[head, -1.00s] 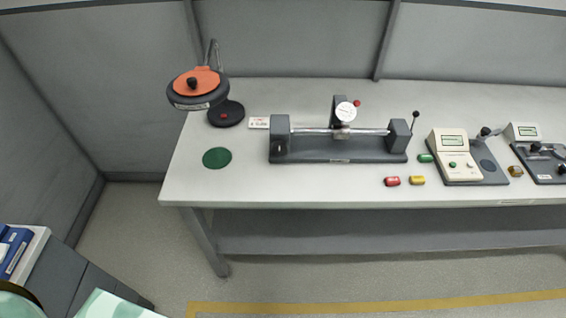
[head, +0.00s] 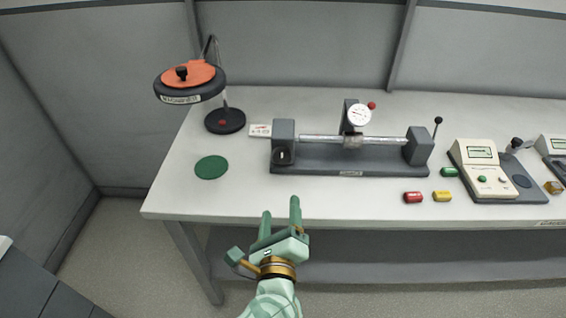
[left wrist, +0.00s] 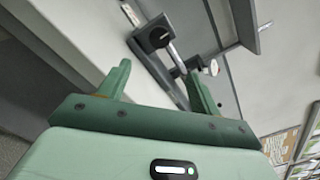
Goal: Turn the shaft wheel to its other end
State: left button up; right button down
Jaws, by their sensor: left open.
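A dark bench device (head: 350,158) stands on the table, with a bright metal shaft (head: 315,139) running between two end blocks. A small dark round wheel or knob (head: 284,156) is on the front of its left block; which way it is turned is too small to tell. The left block (left wrist: 152,34) also shows in the left wrist view, beyond the fingertips. My left gripper (head: 281,208) is open and empty, at the table's front edge, in front of the left block and apart from it. My right gripper is not in view.
A dial gauge (head: 358,117) rises behind the shaft. An orange-topped magnifier (head: 190,82) on a stand and a green disc (head: 211,167) are at the left. Red (head: 412,197) and yellow (head: 442,197) pieces lie at the right front. The table front between disc and pieces is clear.

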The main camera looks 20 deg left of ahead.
aim_at(283, 160)
pick_arm(q)
jog(key=b+x, duration=0.2)
jog(key=x, duration=1.4)
jog(key=shift+w+f, duration=0.1)
jog(key=shift+w, duration=0.05)
jog(key=c, duration=1)
